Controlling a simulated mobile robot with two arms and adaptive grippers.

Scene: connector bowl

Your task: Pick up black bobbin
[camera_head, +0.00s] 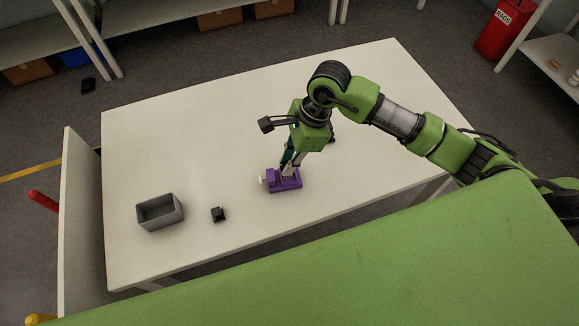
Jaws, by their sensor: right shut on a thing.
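A small black, blocky piece (218,214) sits on the white table, left of the middle; it may be the black bobbin, but it is too small to be sure. My right gripper (290,170) points down at a purple block (285,182), which has a white part on its left side. The gripper is shut on the purple block, as far as I can tell; its fingertips partly hide the contact. The gripper is apart from the small black piece, to its upper right. My left gripper is not in view.
A grey open bin (160,212) stands left of the small black piece on the white table (220,130). Part of another dark object shows just behind my right gripper. The back and left of the table are clear. A red bin (503,32) stands on the floor beyond.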

